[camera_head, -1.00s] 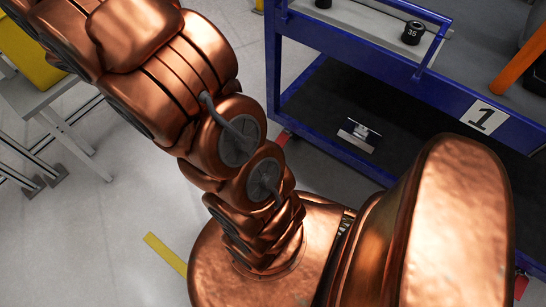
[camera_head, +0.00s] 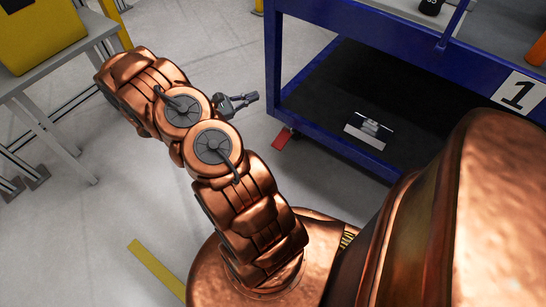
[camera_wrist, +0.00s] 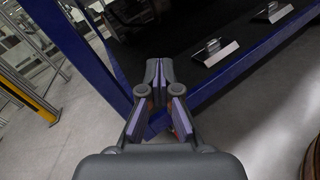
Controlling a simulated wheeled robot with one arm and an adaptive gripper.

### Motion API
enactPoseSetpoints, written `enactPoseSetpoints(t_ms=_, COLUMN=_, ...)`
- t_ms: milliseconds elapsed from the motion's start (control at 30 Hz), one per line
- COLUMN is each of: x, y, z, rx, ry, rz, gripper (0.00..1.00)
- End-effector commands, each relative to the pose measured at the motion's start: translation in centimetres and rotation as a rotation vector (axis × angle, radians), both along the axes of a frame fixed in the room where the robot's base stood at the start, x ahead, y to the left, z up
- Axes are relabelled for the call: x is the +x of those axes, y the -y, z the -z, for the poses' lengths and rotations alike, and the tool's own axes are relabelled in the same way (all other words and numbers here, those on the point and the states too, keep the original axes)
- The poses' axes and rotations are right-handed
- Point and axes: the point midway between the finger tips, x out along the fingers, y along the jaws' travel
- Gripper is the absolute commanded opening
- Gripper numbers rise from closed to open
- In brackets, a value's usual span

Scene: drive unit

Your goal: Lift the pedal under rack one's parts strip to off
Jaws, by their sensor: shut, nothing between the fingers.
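Rack one is a blue cart (camera_head: 350,50) with a white "1" label (camera_head: 519,93) on its side rail. A red pedal (camera_head: 281,139) sits low at the foot of its near left corner post, just above the floor. My gripper (camera_head: 254,97) is left of that corner post and higher than the pedal, apart from both in the head view. In the wrist view my gripper (camera_wrist: 157,68) is shut and empty, pointing toward the blue frame (camera_wrist: 85,50). A small red patch shows behind the fingers there; I cannot tell if it is the pedal.
The rack's dark lower shelf (camera_head: 330,95) holds a small metal part on a plate (camera_head: 368,130). A grey table (camera_head: 60,65) with a yellow case (camera_head: 38,35) stands at left. A yellow post (camera_wrist: 40,108) stands left in the wrist view. The floor between is clear.

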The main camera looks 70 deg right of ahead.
Motion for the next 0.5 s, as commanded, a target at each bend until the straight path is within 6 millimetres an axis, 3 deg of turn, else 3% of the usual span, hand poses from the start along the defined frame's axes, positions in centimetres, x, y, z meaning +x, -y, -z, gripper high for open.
enactPoseSetpoints(t_ms=33, x=0.1, y=0.6, z=3.0, rx=0.003, ry=-0.027, rz=-0.018, gripper=0.0)
enactPoseSetpoints(t_ms=267, x=0.5, y=2.9, z=12.5, rx=0.021, ry=-0.137, rz=-0.123, gripper=0.0)
enactPoseSetpoints(t_ms=500, x=0.4, y=4.0, z=23.5, rx=0.064, ry=-0.223, rz=-0.236, gripper=0.0)
